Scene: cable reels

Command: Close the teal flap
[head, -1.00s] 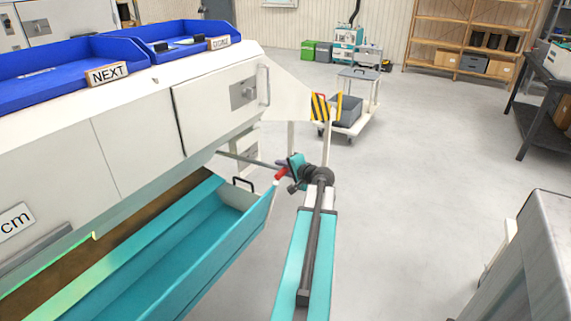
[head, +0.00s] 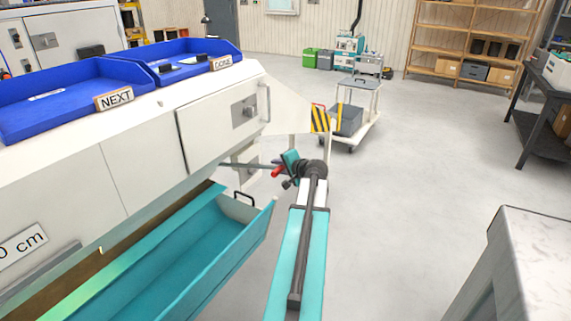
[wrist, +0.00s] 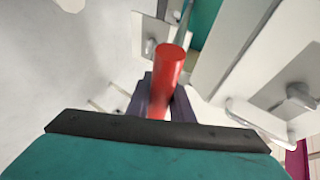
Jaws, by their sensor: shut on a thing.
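The teal flap (head: 215,245) shows in the head view as a long open trough hanging below the white machine's body, its hollow inner side facing up. A dark handle (head: 244,195) is at its far end. My gripper (head: 281,171) is just beyond the flap's far right corner and is shut on a red handle (head: 277,173). In the wrist view the red handle (wrist: 169,68) stands between the dark fingers. A grey rod (head: 238,166) runs from the machine towards my gripper; whether it joins the red handle is hidden.
Blue trays (head: 75,95) marked NEXT and DONE sit on the white machine (head: 70,165). A striped yellow-black plate (head: 320,119) and a trolley (head: 352,122) stand beyond my gripper. A grey cabinet (head: 520,265) is at lower right. Open floor lies between.

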